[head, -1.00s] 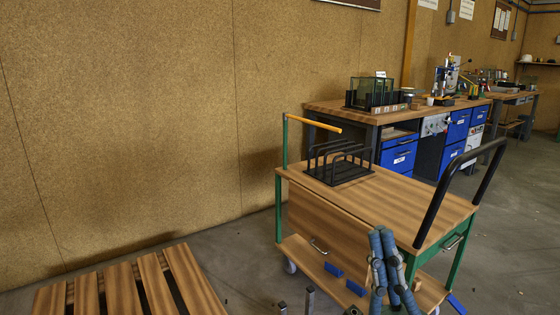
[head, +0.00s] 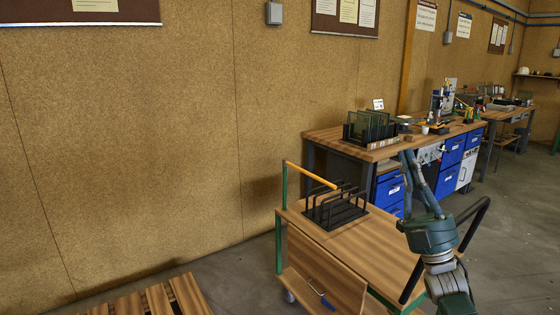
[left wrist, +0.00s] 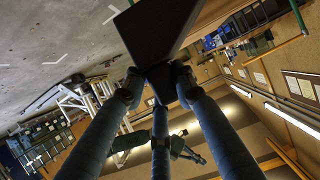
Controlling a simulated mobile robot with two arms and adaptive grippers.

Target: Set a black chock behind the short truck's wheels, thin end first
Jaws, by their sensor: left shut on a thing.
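The black chock (left wrist: 157,32) shows as a dark, flat-sided block in the left wrist view. My left gripper (left wrist: 158,82) is shut on it, with fingers on either side of its near end. Which end is the thin one I cannot tell.
A black rack (head: 335,207) stands on the truck, beside a yellow bar (head: 311,176). A black push handle (head: 478,210) rises at its right. A slatted wooden pallet (head: 150,303) lies at lower left. A workbench (head: 330,135) stands behind. Floor at right is open.

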